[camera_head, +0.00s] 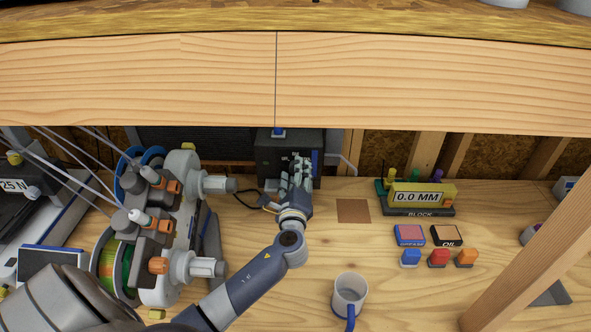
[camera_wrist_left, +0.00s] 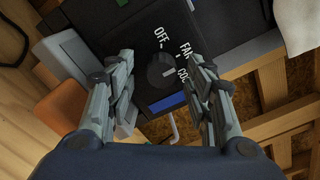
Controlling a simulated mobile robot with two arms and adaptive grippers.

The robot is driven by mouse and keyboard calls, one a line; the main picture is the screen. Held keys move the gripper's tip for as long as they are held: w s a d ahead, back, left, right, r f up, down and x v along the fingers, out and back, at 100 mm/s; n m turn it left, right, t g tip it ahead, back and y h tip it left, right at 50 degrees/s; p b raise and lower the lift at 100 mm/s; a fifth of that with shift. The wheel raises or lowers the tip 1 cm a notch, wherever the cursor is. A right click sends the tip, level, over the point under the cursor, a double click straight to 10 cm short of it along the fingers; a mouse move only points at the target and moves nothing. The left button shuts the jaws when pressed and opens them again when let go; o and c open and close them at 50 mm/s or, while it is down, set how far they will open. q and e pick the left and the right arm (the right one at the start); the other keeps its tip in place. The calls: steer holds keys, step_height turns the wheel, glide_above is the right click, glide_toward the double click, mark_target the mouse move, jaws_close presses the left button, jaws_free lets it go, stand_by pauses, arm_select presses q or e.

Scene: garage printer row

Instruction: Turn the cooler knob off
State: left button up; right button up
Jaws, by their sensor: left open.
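The cooler is a black box (camera_head: 266,152) at the back of the bench, under the wooden beam. In the left wrist view its dark round knob (camera_wrist_left: 161,70) shows on the black face, with white labels OFF, FAN and one partly hidden that starts with CO. A small pale mark on the knob seems to point toward the partly hidden label. My left gripper (camera_head: 297,172) is in front of the box and hides the knob in the head view. In the left wrist view its two fingers (camera_wrist_left: 158,90) are open, one on each side of the knob; contact cannot be told. My right gripper is not in view.
A machine with orange parts and spools (camera_head: 160,230) stands left of my arm. A mug (camera_head: 350,293) stands at the front. A yellow gauge (camera_head: 421,195), small pads and coloured blocks lie to the right. The wooden beam (camera_head: 400,85) hangs above the box.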

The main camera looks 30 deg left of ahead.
arm_select(q)
steer(key=shift+w+a+r, duration=0.1)
steer(key=shift+w, duration=0.1)
steer(key=shift+w+a, duration=0.1)
steer(key=shift+c, duration=0.6)
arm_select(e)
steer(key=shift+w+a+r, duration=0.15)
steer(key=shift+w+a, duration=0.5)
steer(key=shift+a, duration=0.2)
arm_select(q)
steer(key=c, duration=0.9)
steer(key=shift+c, duration=0.2)
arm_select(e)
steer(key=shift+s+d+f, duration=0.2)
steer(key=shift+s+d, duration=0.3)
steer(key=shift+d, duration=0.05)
